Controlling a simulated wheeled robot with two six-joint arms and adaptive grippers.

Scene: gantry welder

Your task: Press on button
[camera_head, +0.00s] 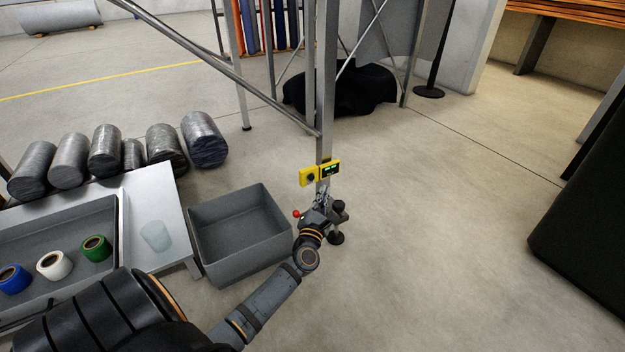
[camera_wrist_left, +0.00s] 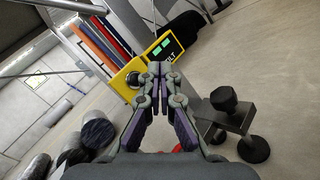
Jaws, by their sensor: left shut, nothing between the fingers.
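A yellow control box (camera_head: 304,173) with a dark round button (camera_head: 311,178) is mounted on a grey metal post. Beside it is a yellow-framed display (camera_head: 330,170) with green lit marks. In the left wrist view the box (camera_wrist_left: 122,76), its dark button (camera_wrist_left: 133,79) and the display (camera_wrist_left: 164,50) lie just beyond the fingertips. My left gripper (camera_head: 324,190) is shut and empty, just below the display and box. In the left wrist view its fingertips (camera_wrist_left: 160,69) point toward the panel, right of the button. I cannot tell whether they touch it. My right gripper is out of view.
A red ball knob (camera_head: 296,213) shows beside my left wrist. A dark-capped fitting (camera_head: 338,207) stands at the post's foot. A grey bin (camera_head: 240,250) and a table (camera_head: 172,220) are at left. Open floor (camera_head: 440,200) lies to the right.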

